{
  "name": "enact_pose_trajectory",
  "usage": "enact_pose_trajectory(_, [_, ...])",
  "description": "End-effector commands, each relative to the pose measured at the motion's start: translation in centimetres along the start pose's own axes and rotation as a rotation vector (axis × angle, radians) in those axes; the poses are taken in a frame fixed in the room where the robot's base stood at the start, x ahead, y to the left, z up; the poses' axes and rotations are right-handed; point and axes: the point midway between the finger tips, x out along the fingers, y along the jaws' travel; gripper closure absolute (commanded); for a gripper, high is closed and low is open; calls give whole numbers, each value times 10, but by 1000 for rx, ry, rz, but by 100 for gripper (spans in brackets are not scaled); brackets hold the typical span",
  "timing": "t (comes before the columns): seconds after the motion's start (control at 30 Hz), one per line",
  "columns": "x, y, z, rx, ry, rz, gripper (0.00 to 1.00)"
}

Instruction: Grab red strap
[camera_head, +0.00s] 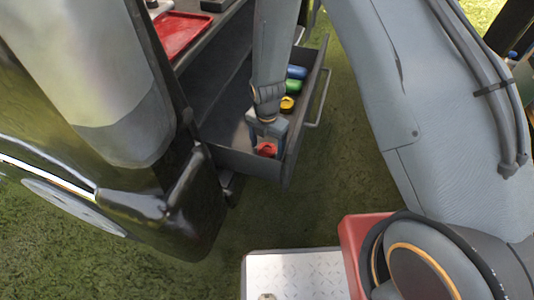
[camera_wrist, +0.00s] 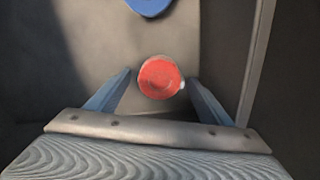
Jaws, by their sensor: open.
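The red strap (camera_head: 266,149) looks like a small round red roll. It lies in the near end of an open grey drawer (camera_head: 243,158). In the wrist view the red strap (camera_wrist: 160,78) shows between the two fingers, near their tips. My gripper (camera_head: 266,146) reaches down into the drawer over the strap. In the wrist view my gripper (camera_wrist: 158,85) is open, with a gap between each finger and the strap. Part of the strap is hidden by my gripper in the head view.
A yellow roll (camera_head: 287,104), a green roll (camera_head: 293,86) and a blue roll (camera_head: 297,72) lie farther along the drawer. The drawer's walls stand close around my gripper. A red tray (camera_head: 182,36) lies on the cabinet top. Grass (camera_head: 330,180) surrounds the cabinet.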

Motion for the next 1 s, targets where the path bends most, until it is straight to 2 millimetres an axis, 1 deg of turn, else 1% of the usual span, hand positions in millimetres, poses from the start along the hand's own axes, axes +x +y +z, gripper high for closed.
enact_pose_trajectory(0.03, [10,0,0,0,0,-1,26])
enact_pose_trajectory(0.1, [17,0,0,0,0,-1,26])
enact_pose_trajectory(0.33, [18,0,0,0,-1,1,26])
enact_pose_trajectory(0.37, [18,0,0,0,-1,1,28])
enact_pose_trajectory(0.4, [18,0,0,0,-1,1,35])
enact_pose_trajectory(0.63, [18,0,0,0,-1,1,74])
enact_pose_trajectory(0.67, [18,0,0,0,-1,1,76])
enact_pose_trajectory(0.87, [17,0,1,0,-1,1,76])
enact_pose_trajectory(0.97, [11,1,1,0,-2,2,76])
enact_pose_trajectory(1.0, [6,1,1,0,-3,3,76])
